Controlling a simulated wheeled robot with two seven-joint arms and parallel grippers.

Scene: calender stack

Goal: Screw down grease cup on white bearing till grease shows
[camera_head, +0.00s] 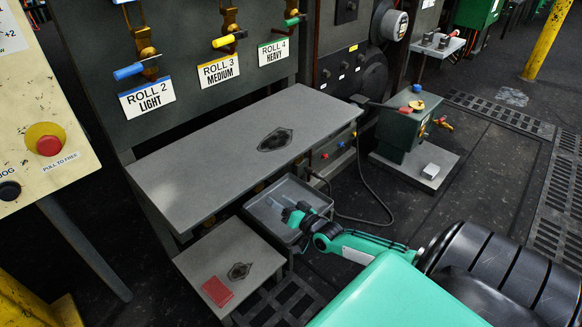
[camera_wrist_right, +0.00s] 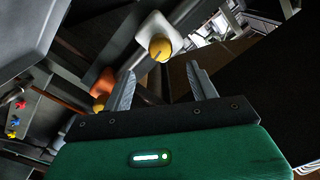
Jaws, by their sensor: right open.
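In the right wrist view, a white bearing (camera_wrist_right: 157,27) with a round yellow grease cup (camera_wrist_right: 160,48) shows just beyond my right gripper (camera_wrist_right: 161,72). The two grey fingers are apart and nothing is between them. The cup appears between the fingertip lines, farther off and not touching them. In the head view my right gripper (camera_head: 293,214) is over the grey tray, below the front edge of the bench. I cannot make out the white bearing in the head view. No grease can be made out on it. My left gripper is not in view.
An orange bearing (camera_wrist_right: 104,80) with a yellow cup is left of the white one. The grey bench top (camera_head: 235,150) overhangs beside my right gripper. The grey tray (camera_head: 268,231) is below it.

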